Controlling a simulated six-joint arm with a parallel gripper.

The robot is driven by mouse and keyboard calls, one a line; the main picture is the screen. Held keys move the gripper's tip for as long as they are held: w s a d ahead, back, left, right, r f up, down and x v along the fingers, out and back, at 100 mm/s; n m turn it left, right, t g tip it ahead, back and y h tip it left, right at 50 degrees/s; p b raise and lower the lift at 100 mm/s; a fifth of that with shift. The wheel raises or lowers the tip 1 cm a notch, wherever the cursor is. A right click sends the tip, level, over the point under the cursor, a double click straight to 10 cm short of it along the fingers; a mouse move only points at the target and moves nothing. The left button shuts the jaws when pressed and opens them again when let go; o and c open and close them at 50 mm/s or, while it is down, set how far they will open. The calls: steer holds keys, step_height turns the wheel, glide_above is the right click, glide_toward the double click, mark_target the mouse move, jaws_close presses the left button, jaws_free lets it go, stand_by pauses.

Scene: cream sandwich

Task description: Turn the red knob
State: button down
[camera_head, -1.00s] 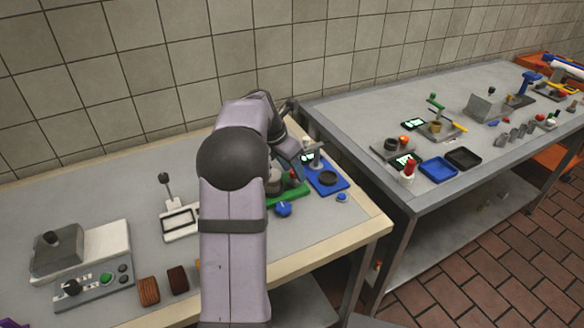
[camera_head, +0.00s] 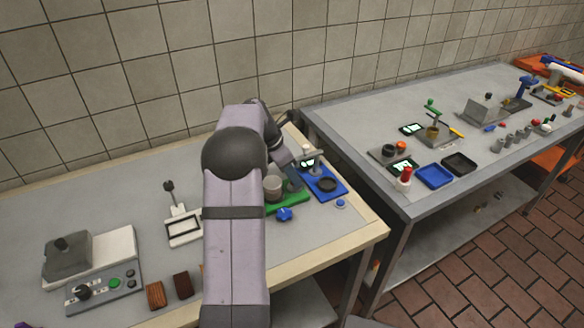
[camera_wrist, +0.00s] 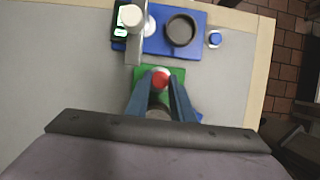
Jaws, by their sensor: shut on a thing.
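The red knob (camera_wrist: 161,77) shows in the wrist view, on a green base (camera_wrist: 146,72) near the middle of the picture. My gripper (camera_wrist: 162,80) has its two dark blue fingers shut on the knob, one on each side. In the head view, the green base (camera_head: 292,202) stands near the right end of the near table, with a grey round part (camera_head: 273,188) on it. The knob is hidden there behind my arm and fingers. How far the knob is turned cannot be told.
A blue base (camera_head: 332,192) with a dark ring and a grey arm stands just beyond the green base. A blue knob (camera_head: 284,214) and a small blue button (camera_head: 340,204) are close by. A white frame with a lever (camera_head: 184,228) stands to the left.

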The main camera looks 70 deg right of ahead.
steer(key=shift+d+r+m+g+y+p, duration=0.1)
steer(key=shift+m+g+y+p, duration=0.3)
steer(key=shift+m+p, duration=1.25)
steer(key=c, duration=1.5)
jaws_free()
steer(key=shift+c, duration=0.2)
steer(key=shift+w, duration=0.1)
steer(key=b+v, duration=0.1)
steer(key=v, duration=0.6)
steer(key=shift+r, duration=0.15)
